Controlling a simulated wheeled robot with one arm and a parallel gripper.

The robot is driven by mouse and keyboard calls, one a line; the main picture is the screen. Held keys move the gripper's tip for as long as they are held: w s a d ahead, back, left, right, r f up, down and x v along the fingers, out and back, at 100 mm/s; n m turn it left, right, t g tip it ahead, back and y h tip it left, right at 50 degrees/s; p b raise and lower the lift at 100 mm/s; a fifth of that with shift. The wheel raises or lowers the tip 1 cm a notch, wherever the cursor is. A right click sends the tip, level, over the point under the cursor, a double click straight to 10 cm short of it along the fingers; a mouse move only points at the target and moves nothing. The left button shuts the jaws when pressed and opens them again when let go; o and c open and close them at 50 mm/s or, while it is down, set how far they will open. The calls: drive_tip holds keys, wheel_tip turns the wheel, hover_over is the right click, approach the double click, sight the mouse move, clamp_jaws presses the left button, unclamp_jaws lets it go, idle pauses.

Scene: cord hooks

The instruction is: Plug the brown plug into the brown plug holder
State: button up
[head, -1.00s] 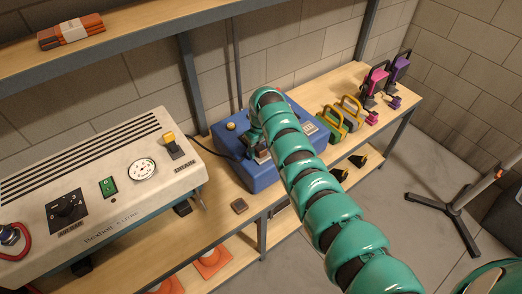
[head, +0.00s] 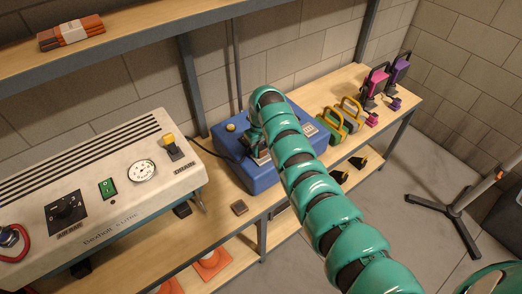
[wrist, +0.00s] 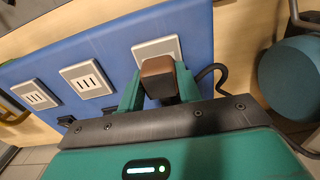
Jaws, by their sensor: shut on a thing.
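The brown plug (wrist: 157,76) is between the two green fingers of my gripper (wrist: 158,84) in the wrist view, and the gripper is shut on it. A pale socket plate (wrist: 167,46) on the blue box (wrist: 105,45) lies directly behind the plug. The plug covers the middle of that plate, so I cannot tell whether it is inserted or just in front. In the head view my gripper (head: 258,142) is over the blue box (head: 262,178), and my arm hides much of the box. I cannot make out a brown marking on any socket.
Two other slotted socket plates (wrist: 86,78) (wrist: 36,94) sit in a row on the box. A black cord (wrist: 208,76) curves beside my gripper. A small brown block (head: 239,208) lies on the bench. A white machine (head: 110,190) stands left, green-yellow items (head: 330,125) right.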

sight(260, 150)
drive_tip(key=shift+w+r+b, duration=0.1)
drive_tip(key=shift+r+b, duration=0.25)
drive_tip(key=shift+r, duration=0.6)
drive_tip(key=shift+s+a+r+b, duration=0.2)
drive_tip(key=shift+s+r+b, duration=0.15)
drive_tip(key=shift+s+r, duration=0.6)
drive_tip(key=s+a+r+p, duration=0.2)
drive_tip(key=s+r+p, duration=0.6)
drive_tip(key=s+p, duration=0.2)
drive_tip(key=shift+s+a, duration=0.4)
drive_tip(key=shift+s, duration=0.55)
drive_tip(key=shift+r, duration=0.1)
